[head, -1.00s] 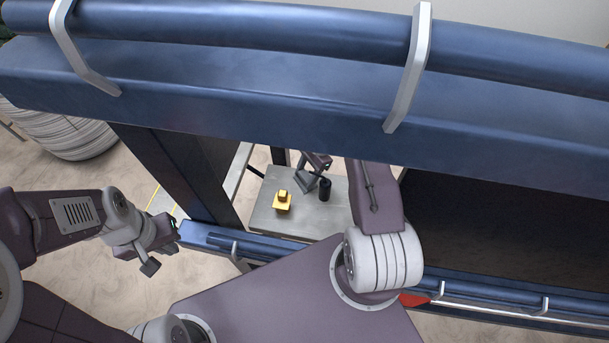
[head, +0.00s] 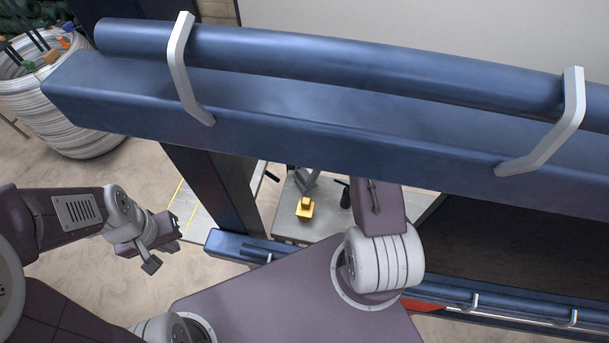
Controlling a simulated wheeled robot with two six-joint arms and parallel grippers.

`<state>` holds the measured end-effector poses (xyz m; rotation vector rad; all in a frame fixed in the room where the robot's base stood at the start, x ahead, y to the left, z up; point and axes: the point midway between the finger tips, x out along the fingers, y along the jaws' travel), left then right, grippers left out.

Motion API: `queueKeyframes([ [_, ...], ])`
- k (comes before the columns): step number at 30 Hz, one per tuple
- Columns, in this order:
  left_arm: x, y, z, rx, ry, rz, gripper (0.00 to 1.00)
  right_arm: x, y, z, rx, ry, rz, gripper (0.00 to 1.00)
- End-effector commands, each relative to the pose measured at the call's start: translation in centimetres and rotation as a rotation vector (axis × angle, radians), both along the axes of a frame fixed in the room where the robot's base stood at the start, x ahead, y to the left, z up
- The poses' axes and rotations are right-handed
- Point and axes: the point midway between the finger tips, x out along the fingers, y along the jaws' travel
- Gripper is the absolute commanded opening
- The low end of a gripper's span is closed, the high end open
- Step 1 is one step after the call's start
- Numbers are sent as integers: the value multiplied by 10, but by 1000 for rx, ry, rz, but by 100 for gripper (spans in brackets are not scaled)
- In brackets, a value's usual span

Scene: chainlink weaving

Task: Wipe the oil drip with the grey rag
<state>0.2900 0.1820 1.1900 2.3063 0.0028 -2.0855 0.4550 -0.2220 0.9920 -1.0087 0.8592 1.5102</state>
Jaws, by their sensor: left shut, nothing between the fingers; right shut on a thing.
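My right arm reaches under the blue beam. Its gripper (head: 306,182) is mostly hidden by the beam; a grey piece at its tip, which looks like the grey rag, shows just above the grey tabletop (head: 290,227), behind a yellow block. I cannot tell whether it touches the tabletop. My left gripper (head: 160,248) is shut and empty, in the open left of the frame over the floor. I cannot make out the oil drip in this view.
A thick blue beam (head: 330,135) with metal brackets crosses the view above the tabletop. The yellow block (head: 304,209) and a dark cylinder (head: 345,195) stand on the tabletop. A lower blue rail (head: 235,246) runs in front. A white ribbed basket (head: 85,115) stands at far left.

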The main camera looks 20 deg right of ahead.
Motion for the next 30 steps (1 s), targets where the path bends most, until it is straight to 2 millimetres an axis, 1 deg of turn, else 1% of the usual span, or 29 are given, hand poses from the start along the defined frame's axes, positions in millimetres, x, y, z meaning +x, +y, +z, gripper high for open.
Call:
queueKeyframes([
  [1, 0, 0, 7, 0, 0, 0, 0, 0, 0, 9, 0, -1, 0, 16],
  [12, 0, 0, 31, 0, 0, 0, 0, -1, -1, 42, -1, -1, 4, 16],
  [15, 0, 0, 36, 0, 0, 0, 0, -2, -1, 49, -1, -1, 5, 16],
  [30, 0, 0, 36, 0, 0, 0, 0, -2, -1, 50, 0, 0, 5, 16],
])
